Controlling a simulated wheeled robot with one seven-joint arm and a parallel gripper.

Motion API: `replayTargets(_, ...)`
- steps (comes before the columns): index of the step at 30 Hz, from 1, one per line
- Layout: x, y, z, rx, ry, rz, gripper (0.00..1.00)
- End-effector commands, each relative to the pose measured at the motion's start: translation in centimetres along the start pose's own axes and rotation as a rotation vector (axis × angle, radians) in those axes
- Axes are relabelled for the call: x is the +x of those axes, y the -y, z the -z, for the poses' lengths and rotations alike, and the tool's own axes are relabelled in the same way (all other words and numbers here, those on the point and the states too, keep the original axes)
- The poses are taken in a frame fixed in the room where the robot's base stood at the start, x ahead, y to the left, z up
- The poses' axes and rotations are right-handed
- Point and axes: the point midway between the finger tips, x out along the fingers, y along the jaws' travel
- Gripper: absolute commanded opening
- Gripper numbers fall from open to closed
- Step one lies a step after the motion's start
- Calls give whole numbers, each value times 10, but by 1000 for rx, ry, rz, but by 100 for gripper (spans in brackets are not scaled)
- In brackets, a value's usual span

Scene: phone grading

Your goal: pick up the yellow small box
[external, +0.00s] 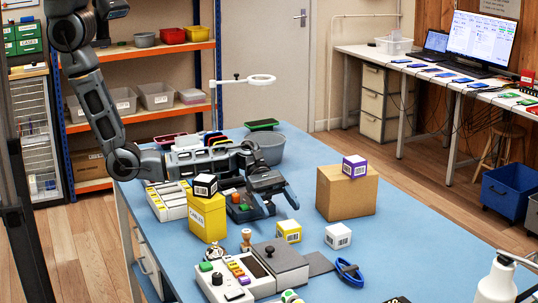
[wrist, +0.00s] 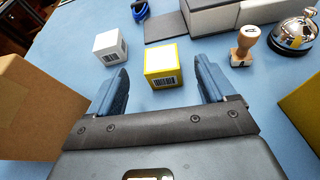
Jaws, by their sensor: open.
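The yellow small box (external: 289,231) has a white top and a barcode label, and sits on the blue table. In the wrist view the yellow small box (wrist: 163,66) is just beyond my fingertips, roughly centred between them and apart from both. My gripper (external: 280,203) is open and empty, above the table on the far side of the box. Its two blue fingers also show in the wrist view (wrist: 163,78), spread apart.
A white box (external: 338,236) stands beside the yellow one. A cardboard box (external: 347,194) carries a purple-banded box (external: 354,166). A yellow container (external: 207,220) has a dark box on it. A wooden stamp (wrist: 244,46) and bell (wrist: 292,33) stand nearby.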

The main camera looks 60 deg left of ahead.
Motion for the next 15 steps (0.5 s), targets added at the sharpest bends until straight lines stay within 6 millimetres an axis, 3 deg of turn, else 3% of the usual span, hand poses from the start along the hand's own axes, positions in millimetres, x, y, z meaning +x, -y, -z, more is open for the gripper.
replayTargets(5, 3, -1, 10, -38, -32, 57, 83)
replayTargets(15, 37, 0, 10, -39, -33, 59, 83)
